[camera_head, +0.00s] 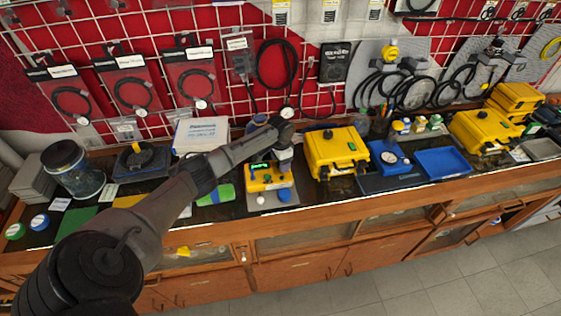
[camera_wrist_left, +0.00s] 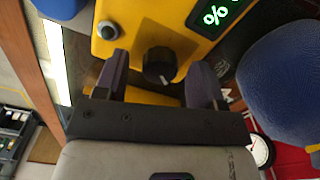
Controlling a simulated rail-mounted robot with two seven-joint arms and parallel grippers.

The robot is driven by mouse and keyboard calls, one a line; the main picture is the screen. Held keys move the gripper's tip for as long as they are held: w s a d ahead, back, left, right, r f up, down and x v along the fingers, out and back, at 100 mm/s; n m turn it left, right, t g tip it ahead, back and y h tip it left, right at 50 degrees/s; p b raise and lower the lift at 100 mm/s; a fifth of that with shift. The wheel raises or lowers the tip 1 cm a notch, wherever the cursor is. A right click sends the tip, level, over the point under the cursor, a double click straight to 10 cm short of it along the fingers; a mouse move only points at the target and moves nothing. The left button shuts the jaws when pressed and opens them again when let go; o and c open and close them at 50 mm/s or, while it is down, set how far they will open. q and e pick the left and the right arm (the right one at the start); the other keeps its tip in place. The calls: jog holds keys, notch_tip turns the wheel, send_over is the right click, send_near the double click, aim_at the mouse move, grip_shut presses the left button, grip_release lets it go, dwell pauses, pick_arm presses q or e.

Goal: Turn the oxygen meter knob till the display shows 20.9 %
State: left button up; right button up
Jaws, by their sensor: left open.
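The yellow oxygen meter (camera_head: 258,184) stands on the bench below my left gripper (camera_head: 284,152). In the left wrist view its yellow face (camera_wrist_left: 165,28) carries a black knob (camera_wrist_left: 158,66) with a white pointer mark. The green display (camera_wrist_left: 222,14) is cut off at the top edge; only a % sign shows, so the number cannot be read. My left gripper (camera_wrist_left: 162,78) is open, with one finger on each side of the knob in the picture; contact cannot be told. My right gripper is not in view.
A yellow case (camera_head: 336,150) stands just right of the meter. A blue tray (camera_head: 443,162) is farther right. Hoses hang on the grid wall behind.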

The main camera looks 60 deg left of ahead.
pick_arm(q)
jog(key=shift+r, duration=0.55)
notch_tip(320, 180, up, 13)
jog(key=b, duration=0.1)
jog(key=shift+b, duration=0.3)
jog(key=shift+f, duration=0.1)
